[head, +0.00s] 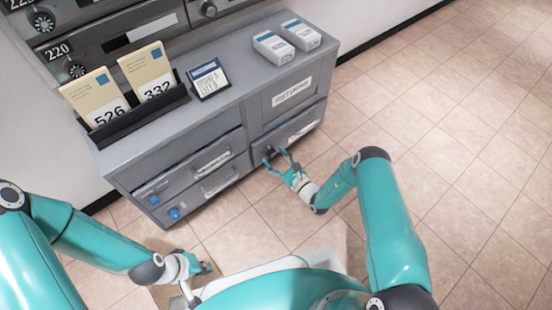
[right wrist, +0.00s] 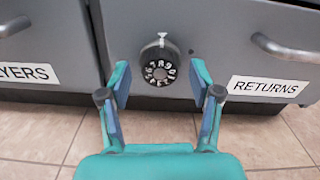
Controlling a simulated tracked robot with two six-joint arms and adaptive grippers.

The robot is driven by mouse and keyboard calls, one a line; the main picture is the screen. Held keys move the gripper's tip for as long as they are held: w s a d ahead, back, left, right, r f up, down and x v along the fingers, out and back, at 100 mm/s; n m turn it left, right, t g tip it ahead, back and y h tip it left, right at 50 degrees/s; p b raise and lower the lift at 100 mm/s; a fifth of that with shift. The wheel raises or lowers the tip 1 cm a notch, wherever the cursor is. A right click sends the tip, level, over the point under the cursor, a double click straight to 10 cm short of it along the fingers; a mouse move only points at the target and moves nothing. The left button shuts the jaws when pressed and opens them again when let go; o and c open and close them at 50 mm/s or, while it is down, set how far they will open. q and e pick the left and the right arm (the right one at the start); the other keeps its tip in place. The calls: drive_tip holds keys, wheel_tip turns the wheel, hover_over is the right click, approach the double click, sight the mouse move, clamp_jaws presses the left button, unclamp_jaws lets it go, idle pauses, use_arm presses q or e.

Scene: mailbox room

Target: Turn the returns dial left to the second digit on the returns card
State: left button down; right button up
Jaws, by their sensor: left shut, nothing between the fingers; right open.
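The returns dial (right wrist: 160,66) is a round black knob with white digits on the grey cabinet front, with a pale pointer mark above it. Its digits are too small to read surely. My right gripper (head: 277,158) is open in front of the dial. In the right wrist view its fingers (right wrist: 160,88) stand left and right of the dial, apart from it. A small blue-and-white card (head: 208,78) stands in a black holder on the cabinet top; its print is unreadable, so I cannot tell whether it is the returns card. My left gripper (head: 204,270) is shut and empty, low over the floor.
The grey cabinet (head: 235,110) has drawers with handles; a RETURNS label (right wrist: 264,86) is right of the dial. A black rack (head: 135,118) holds envelopes marked 526 and 332. Two white boxes (head: 287,40) stand on top. The tiled floor at right is clear.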

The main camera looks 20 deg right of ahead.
drive_tip(key=c, duration=1.1)
drive_tip(key=shift+c, duration=0.2)
drive_tip(key=shift+m, duration=0.4)
drive_tip(key=m, duration=2)
drive_tip(key=shift+d+f, duration=0.2)
drive_tip(key=shift+d, duration=0.1)
